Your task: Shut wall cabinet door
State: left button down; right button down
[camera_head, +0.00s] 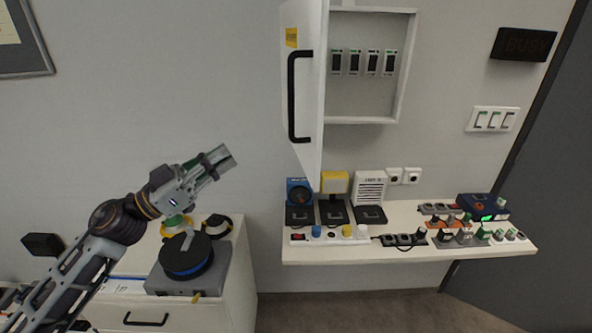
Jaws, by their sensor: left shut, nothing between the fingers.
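The white wall cabinet (409,70) hangs on the wall at the upper middle. Its door (309,165) stands open, swung out toward me on the cabinet's left side. The door has a long black handle (293,97) and a small yellow label (291,37). Inside, several dark switch-like modules sit in a row on the back panel. My left gripper (226,160) is shut and empty, raised to the left of the door and below the handle's level, apart from it. My right gripper is not in view.
A white shelf (405,254) below the cabinet carries chargers, power strips and small devices. A white drawer unit (232,290) at the lower left holds a grey device with a black disc. A dark door (545,200) is at right. The wall between gripper and cabinet door is clear.

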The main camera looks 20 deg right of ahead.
pick_arm(q)
jog(key=s+m+g+y, duration=0.1)
jog(key=s+g+y, duration=0.1)
jog(key=g, duration=0.1)
jog(key=s+f+m+g+y, duration=0.1)
jog(key=s+m+g, duration=0.1)
jog(key=s+g, duration=0.1)
jog(key=shift+d+f+y, duration=0.1)
jog(key=shift+f+y, duration=0.05)
jog(key=shift+y, duration=0.25)
jog(key=shift+d, duration=0.1)
